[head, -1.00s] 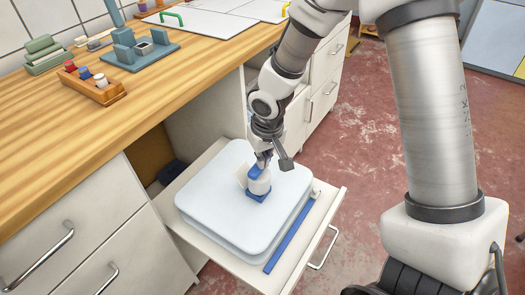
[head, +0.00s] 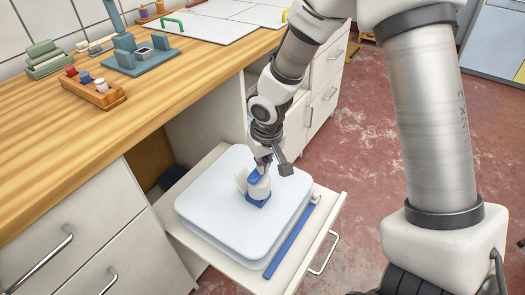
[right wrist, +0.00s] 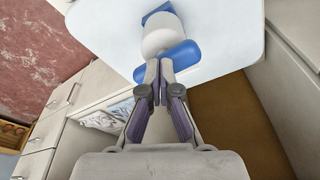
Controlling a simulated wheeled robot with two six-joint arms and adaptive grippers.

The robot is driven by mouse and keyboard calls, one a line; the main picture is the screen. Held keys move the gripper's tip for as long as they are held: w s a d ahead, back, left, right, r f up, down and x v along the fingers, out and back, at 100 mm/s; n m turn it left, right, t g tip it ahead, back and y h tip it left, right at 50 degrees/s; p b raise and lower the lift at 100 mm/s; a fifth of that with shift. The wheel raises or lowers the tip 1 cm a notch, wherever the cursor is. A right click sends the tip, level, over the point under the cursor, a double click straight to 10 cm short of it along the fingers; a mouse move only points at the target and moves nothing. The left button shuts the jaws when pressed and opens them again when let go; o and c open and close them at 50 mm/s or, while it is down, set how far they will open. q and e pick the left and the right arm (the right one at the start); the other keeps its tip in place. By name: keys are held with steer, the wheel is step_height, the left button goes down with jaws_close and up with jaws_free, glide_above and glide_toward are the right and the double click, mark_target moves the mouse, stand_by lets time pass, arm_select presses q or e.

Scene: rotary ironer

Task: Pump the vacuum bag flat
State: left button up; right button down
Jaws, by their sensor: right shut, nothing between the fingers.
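The vacuum bag is a pale blue, rounded, still thick pad (head: 215,215) lying in the pulled-out drawer (head: 315,240). A small pump (head: 259,188) with a white body and blue base stands on its top. The right wrist view shows the pump's white body (right wrist: 161,38) and blue handle (right wrist: 185,58). My right gripper (head: 263,162) is over the pump in the head view. Its fingertips (right wrist: 160,66) are together and appear to meet the blue handle, with nothing held between them. Exact contact is hard to tell. My left gripper is not in view.
A blue strip (head: 293,235) lies along the drawer's right side. The wooden counter (head: 60,150) above the drawer carries a wooden rack of small spools (head: 92,92) and a blue-grey fixture (head: 145,55). Red floor (head: 350,150) is open to the right.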

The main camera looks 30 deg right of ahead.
steer(key=shift+a+r+p, duration=0.1)
steer(key=shift+r+p, duration=0.9)
steer(key=shift+r, duration=0.15)
steer(key=shift+w+a+r+p, duration=0.1)
steer(key=shift+w+r+p, duration=0.05)
steer(key=shift+r+p, duration=0.6)
steer(key=shift+f, duration=0.1)
steer(key=shift+f+b, duration=0.75)
steer(key=shift+b, duration=0.15)
steer(key=shift+f+b, duration=2.45)
steer(key=shift+b, duration=0.05)
steer(key=shift+r, duration=0.1)
